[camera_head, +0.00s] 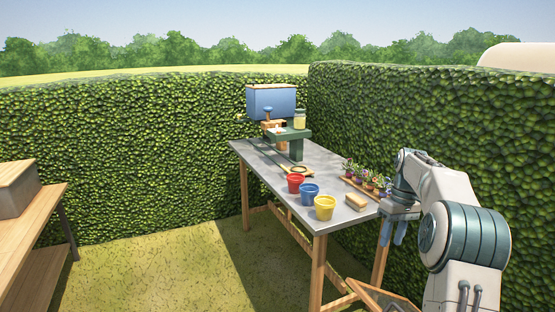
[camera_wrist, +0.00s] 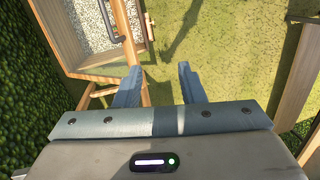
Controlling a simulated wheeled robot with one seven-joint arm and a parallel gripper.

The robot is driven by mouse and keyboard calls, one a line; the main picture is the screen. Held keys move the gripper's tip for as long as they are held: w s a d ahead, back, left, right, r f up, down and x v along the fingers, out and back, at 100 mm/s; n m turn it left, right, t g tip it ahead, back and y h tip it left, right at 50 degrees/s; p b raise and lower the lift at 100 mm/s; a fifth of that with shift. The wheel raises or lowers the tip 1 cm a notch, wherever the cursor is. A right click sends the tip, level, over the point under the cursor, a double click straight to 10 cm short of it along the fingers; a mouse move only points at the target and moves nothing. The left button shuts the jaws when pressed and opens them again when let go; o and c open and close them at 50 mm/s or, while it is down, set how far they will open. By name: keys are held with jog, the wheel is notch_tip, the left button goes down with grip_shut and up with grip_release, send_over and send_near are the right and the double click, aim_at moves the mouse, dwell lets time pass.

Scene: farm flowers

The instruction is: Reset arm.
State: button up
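My arm (camera_head: 460,228) stands at the right of the head view, bent, with its upper part beside the right edge of the grey-topped table (camera_head: 334,214). My gripper (camera_head: 392,232) hangs fingers down just off that table's right side. In the wrist view my gripper (camera_wrist: 157,88) shows two blue-grey fingers set apart with nothing between them. Below the fingers are grass and part of a wooden frame. No held thing shows in either view.
The table bears red (camera_head: 295,184), blue (camera_head: 310,194) and yellow (camera_head: 325,207) pots, a tan block (camera_head: 356,202), a tray of flowers (camera_head: 352,184) and a blue box (camera_head: 271,102). Hedges enclose the grass.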

jog(key=s+a+r+m+t+h+p, duration=0.25)
jog(key=s+a+r, duration=0.55)
jog(key=s+a, duration=0.4)
jog(key=s+a+f+m+t+p, duration=0.1)
jog(key=s+a+f, duration=0.1)
jog(key=s, duration=0.8)
jog(key=s+a+f+t+p, duration=0.1)
jog(key=s+a, duration=0.1)
jog(key=s, duration=0.8)
jog(key=shift+a+f+m+y+p, duration=0.15)
jog(key=shift+f+m+y+p, duration=0.2)
jog(key=shift+f+y, duration=0.1)
jog(key=shift+s, duration=0.15)
